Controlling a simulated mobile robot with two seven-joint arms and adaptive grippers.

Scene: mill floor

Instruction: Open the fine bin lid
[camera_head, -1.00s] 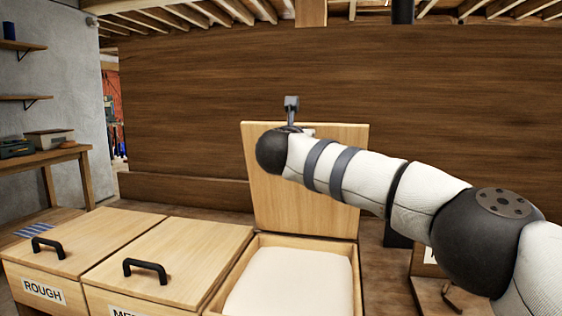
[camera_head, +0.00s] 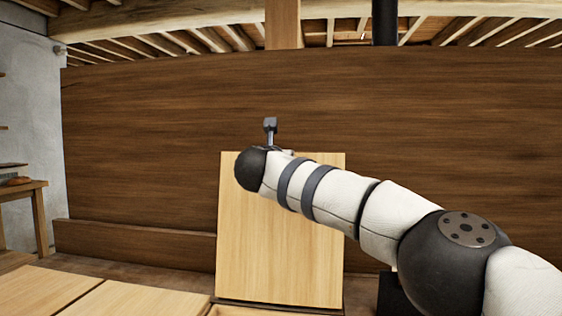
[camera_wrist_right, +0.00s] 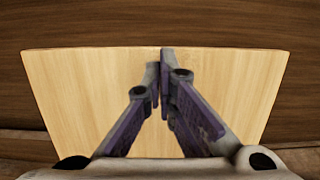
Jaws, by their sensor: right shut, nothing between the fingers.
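The bin lid (camera_head: 280,255) is a pale wooden panel standing upright, swung up at the back of its bin (camera_head: 240,311). Only a thin strip of that bin shows at the bottom edge of the head view, and no label is visible. My right gripper (camera_head: 270,124) is at the lid's top edge, partly hidden behind my wrist. In the right wrist view, the gripper (camera_wrist_right: 160,58) is shut and empty, its fingertips overlapping the top edge of the lid (camera_wrist_right: 75,95). I cannot tell whether they touch it. My left gripper is out of view.
Closed bin tops (camera_head: 140,300) lie to the left of the open bin. A dark wooden wall (camera_head: 150,140) stands behind the lid. A workbench (camera_head: 25,190) is at the far left. A dark post (camera_head: 384,20) rises at the back right.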

